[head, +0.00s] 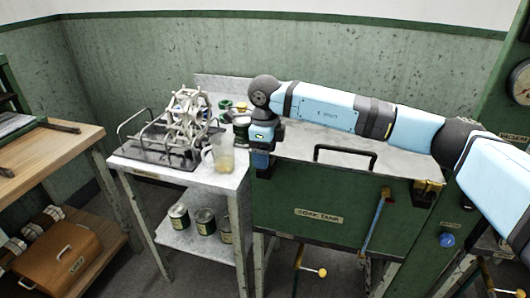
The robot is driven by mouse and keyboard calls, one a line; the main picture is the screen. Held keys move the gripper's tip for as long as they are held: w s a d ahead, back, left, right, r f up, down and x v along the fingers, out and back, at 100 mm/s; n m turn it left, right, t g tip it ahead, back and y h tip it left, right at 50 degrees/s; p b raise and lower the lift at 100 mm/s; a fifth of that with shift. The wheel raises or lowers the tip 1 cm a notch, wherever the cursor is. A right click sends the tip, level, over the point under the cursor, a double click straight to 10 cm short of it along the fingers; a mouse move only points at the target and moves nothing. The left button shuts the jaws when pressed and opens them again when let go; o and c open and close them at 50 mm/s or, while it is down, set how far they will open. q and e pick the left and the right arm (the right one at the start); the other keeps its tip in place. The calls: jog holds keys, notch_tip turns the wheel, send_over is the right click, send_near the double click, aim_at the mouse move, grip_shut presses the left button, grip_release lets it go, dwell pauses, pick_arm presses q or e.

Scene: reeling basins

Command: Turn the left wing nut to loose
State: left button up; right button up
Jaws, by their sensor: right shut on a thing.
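The green soak tank (318,190) with its grey lid (330,143) stands right of centre. My right arm reaches in from the right above the lid. My right gripper (262,172) points down at the tank's front left corner and is shut on the left wing nut, which the fingers hide almost fully. I cannot tell which way the nut is turned. A matching brass fastening (428,191), with the right wing nut, shows at the tank's front right corner. The lid lies down, its black handle (345,154) on top. My left gripper is not in view.
A grey side table (150,165) left of the tank holds a reel frame (188,118), a clear jug (222,155) and tins close to my right gripper. A blue lever (378,215) and a blue knob (447,240) stick out at the right front.

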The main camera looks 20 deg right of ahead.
jog(key=o, duration=0.9)
jog(key=shift+o, duration=0.2)
notch_tip(320, 180, up, 14)
jog(key=p, duration=0.1)
